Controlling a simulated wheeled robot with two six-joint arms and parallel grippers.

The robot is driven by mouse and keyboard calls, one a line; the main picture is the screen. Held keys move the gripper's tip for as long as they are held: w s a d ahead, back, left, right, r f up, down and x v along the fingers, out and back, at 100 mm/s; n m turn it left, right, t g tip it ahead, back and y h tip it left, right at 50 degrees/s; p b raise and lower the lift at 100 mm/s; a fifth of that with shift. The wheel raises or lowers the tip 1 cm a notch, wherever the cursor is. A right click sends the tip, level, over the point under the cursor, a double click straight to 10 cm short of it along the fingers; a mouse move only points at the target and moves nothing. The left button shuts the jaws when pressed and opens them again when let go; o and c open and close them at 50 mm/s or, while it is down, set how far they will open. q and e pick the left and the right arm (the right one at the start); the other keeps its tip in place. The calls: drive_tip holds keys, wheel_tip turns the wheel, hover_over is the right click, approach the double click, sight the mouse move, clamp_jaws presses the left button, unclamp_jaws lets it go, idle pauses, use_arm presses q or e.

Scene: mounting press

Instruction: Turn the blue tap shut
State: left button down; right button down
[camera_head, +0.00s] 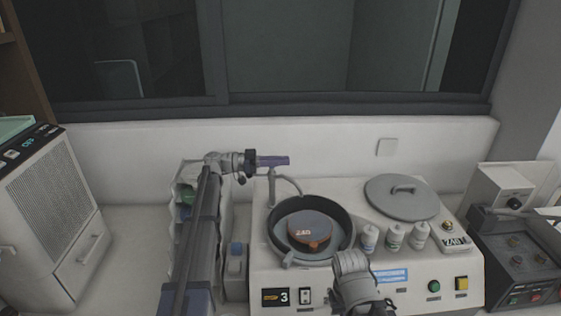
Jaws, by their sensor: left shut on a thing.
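The blue tap (275,160) shows as a muted blue-purple bar lying level above a thin upright pipe (271,188) with a curved spout, at the back left of the polishing machine. My left gripper (257,161) reaches it from the left and is shut on the bar's left end. The bar's right end sticks out free. The jaws hide where the bar meets them. A grey part of my right arm shows at the bottom centre, in front of the machine; I cannot make out its fingertips.
The machine (420,287) has a dark round bowl (342,218) with an orange-brown disc (310,231) inside. A grey lid (402,197) and several white bottles (394,236) stand right of it. A dark control box (515,262) is farther right. A grey cabinet (50,205) stands left.

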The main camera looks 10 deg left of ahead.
use_arm(q)
drive_tip(key=shift+g, duration=0.3)
drive_tip(key=c, duration=0.9)
unclamp_jaws()
